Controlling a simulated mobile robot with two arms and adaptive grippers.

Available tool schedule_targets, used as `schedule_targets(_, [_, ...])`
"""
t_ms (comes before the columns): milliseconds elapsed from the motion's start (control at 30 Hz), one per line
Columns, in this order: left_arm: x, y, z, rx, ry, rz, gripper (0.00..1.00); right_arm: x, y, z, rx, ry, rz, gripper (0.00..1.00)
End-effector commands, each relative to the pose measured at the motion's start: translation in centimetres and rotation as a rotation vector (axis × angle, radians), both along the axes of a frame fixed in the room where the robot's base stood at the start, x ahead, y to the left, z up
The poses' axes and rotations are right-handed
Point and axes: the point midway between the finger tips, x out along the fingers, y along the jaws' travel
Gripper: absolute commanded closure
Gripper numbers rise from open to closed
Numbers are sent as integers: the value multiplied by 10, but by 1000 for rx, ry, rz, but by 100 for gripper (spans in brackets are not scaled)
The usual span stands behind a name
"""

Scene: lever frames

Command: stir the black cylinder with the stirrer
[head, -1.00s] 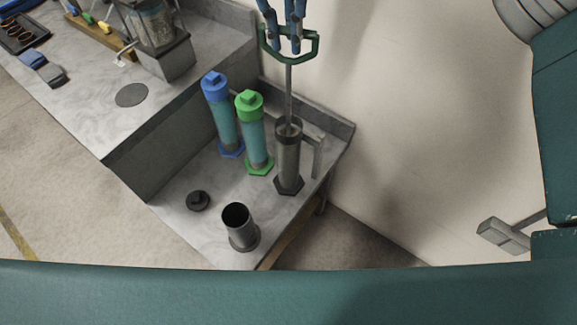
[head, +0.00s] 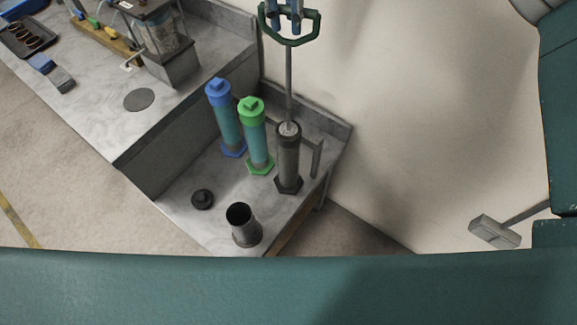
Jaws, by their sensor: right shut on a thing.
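The stirrer (head: 289,80) is a thin grey upright rod with a green hexagonal handle (head: 313,27) at its top. My right gripper (head: 284,24), with blue fingers, is shut on this handle at the top of the view. The black cylinder (head: 289,165) is tall and dark, with a side handle and a hexagonal foot, and stands upright on the lower counter. The rod's lower end, with a pale round piece, is at the cylinder's mouth; I cannot tell how much is inside. My left gripper is out of view.
A blue-capped cylinder (head: 225,120) and a green-capped cylinder (head: 256,140) stand just left of the black one. A black lid (head: 202,199) and an open dark cup (head: 244,229) are on the lower counter (head: 188,222). A wall (head: 400,120) rises behind.

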Motion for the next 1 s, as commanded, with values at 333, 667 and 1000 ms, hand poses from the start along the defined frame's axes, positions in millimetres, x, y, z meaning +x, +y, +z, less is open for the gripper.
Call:
schedule_targets(333, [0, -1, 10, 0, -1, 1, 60, 0, 0, 12, 0, 0, 0, 100])
schedule_targets(667, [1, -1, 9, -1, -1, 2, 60, 0, 0, 12, 0, 0, 0, 100])
schedule_targets(1000, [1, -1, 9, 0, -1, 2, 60, 0, 0, 12, 0, 0, 0, 100])
